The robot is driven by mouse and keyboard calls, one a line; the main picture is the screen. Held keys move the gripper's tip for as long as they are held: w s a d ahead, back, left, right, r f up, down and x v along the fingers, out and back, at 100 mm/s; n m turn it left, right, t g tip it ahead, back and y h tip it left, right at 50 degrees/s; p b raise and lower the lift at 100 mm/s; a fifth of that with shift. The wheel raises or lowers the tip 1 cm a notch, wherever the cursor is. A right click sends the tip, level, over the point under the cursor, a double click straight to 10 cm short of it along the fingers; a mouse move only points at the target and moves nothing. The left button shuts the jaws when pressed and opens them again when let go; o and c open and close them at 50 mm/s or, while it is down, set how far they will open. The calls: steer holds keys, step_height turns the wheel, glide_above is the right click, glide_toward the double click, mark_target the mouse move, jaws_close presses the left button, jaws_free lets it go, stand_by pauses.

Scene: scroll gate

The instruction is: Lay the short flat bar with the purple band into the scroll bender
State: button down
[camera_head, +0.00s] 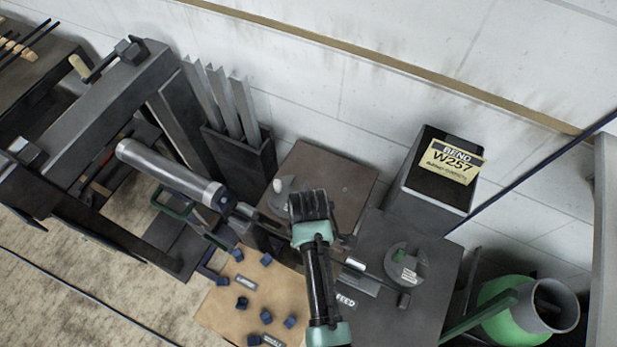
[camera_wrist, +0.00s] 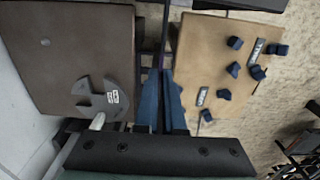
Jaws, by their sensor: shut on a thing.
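My gripper (camera_head: 313,208) hangs between the brown plate and the tan mat, its fingers mostly hidden beneath it in the head view. In the wrist view its two blue-looking fingers (camera_wrist: 160,100) are close together, shut on a narrow dark strip. A grey round scroll form (camera_head: 405,262) with a pale label stands on the dark plate marked FEED. Another round form (camera_head: 284,193) stands on the brown plate and also shows in the wrist view (camera_wrist: 100,97), left of the fingers.
The tan mat (camera_head: 222,312) holds several small dark blue blocks and label plates. A bin of upright grey bars (camera_head: 240,155) stands behind. A dark box (camera_head: 430,190) with a yellow BEND W257 card and a green bucket (camera_head: 510,310) stand at the right.

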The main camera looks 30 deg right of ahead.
steer(key=shift+f, duration=0.3)
stand_by(0.8)
steer(key=c, duration=0.9)
jaws_free()
steer(key=shift+c, duration=0.2)
steer(key=shift+r, duration=0.1)
step_height(320, 180, up, 13)
steer(key=shift+b, duration=0.35)
